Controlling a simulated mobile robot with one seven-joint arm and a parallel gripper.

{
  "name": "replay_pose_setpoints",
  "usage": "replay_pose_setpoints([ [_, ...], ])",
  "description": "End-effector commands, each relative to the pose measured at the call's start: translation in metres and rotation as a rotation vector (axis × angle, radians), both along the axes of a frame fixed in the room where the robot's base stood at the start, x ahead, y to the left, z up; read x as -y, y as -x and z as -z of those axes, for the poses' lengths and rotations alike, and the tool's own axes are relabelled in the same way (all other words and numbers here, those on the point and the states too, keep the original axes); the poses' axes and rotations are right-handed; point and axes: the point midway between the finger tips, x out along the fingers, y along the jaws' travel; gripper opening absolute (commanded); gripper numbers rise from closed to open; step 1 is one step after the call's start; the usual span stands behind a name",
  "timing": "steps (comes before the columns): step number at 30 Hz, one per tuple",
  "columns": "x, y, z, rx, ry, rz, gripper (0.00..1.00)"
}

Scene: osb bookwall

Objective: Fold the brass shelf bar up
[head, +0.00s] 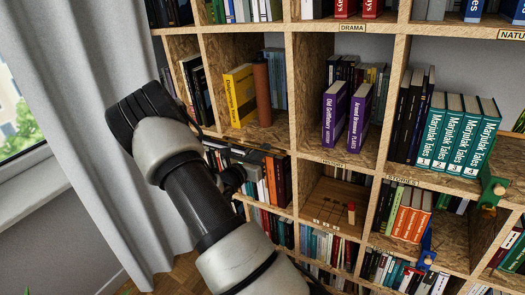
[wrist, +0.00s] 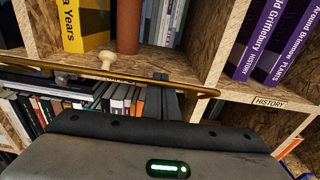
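The brass shelf bar (wrist: 205,91) crosses the wrist view as a thin gold strip, from the left edge to a rounded end right of the middle. The bar lies in front of the shelf with the yellow book. My gripper (wrist: 166,78) has its dark fingers together, with no visible gap. The fingertips overlap the bar in the picture near its right end; whether they touch it I cannot tell. In the head view my arm hides much of this area, and I cannot make out the bar clearly.
The yellow book (head: 240,95) and a brown cylinder (head: 262,93) stand on the shelf by the bar. Purple books (head: 347,118) stand in the compartment to the right. A row of books (wrist: 120,104) is below the bar. A grey curtain (head: 90,120) hangs at the left.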

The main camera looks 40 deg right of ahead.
Motion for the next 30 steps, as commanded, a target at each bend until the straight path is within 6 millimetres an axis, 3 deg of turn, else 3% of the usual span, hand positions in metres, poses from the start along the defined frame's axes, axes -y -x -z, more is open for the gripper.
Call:
replay_pose_setpoints([
  [1, 0.018, -0.01, -0.036, 0.061, 0.066, 0.005, 0.0],
  [11, 0.013, -0.008, -0.031, 0.064, 0.065, 0.003, 0.0],
  [30, -0.052, 0.016, -0.026, 0.058, 0.06, -0.001, 0.0],
])
